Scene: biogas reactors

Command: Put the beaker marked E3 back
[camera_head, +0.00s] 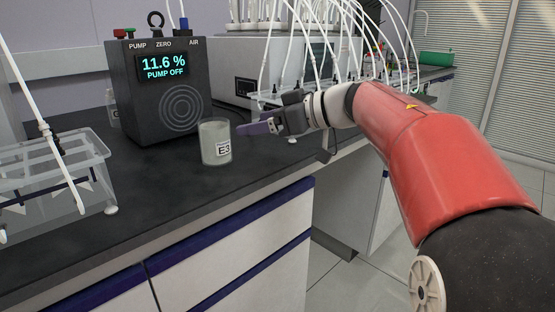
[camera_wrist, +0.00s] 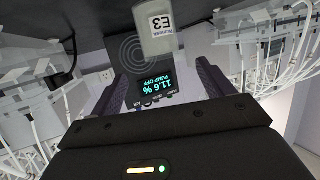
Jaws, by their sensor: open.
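The beaker marked E3 (camera_head: 215,142) stands upright on the dark bench top, in front of the gas meter. Its label faces the front. In the wrist view the beaker (camera_wrist: 162,36) shows upside down at the top, beyond the fingertips. My gripper (camera_head: 243,129) is to the right of the beaker, pointing left toward it, with a small gap between them. In the wrist view my gripper (camera_wrist: 165,75) has its two fingers apart with nothing between them.
The gas meter (camera_head: 158,85) reads 11.6 % and PUMP OFF. A clear rack (camera_head: 85,150) stands at the left with a white tube over it. A white reactor unit (camera_head: 245,75) with several tubes stands behind my arm. The bench front around the beaker is clear.

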